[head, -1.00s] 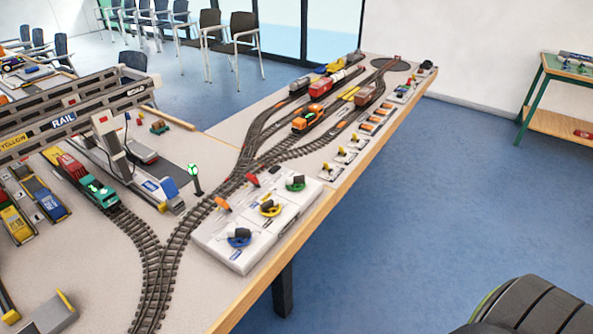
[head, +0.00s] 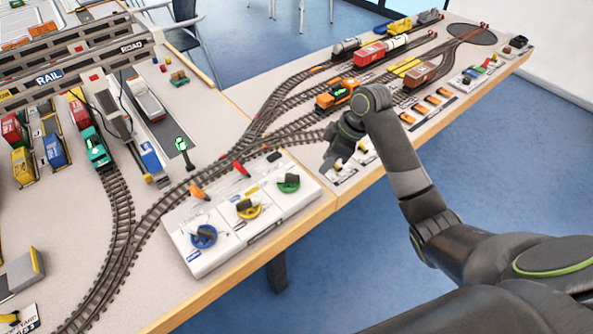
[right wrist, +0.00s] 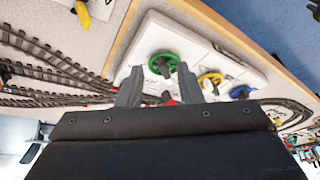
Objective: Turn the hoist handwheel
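A white control box near the table's front edge (head: 205,262) carries three handwheels with dark knobs: blue (head: 203,237), yellow (head: 249,208) and green (head: 288,183). I cannot read which one is labelled hoist. My right gripper (head: 328,165) is above the table, just right of the green wheel. In the right wrist view, its two fingers are apart and empty, and the green wheel (right wrist: 163,64) appears between and beyond them. The yellow wheel (right wrist: 210,79) and the blue wheel (right wrist: 241,91) show further right there. My left gripper is not in view.
Orange (head: 199,192) and red (head: 241,169) levers stand on the box's back side. Model tracks (head: 122,250) run behind it. Small switches (head: 364,150) lie near my right gripper. A rail gantry crane (head: 75,68) spans the left. Blue floor lies beyond the front edge.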

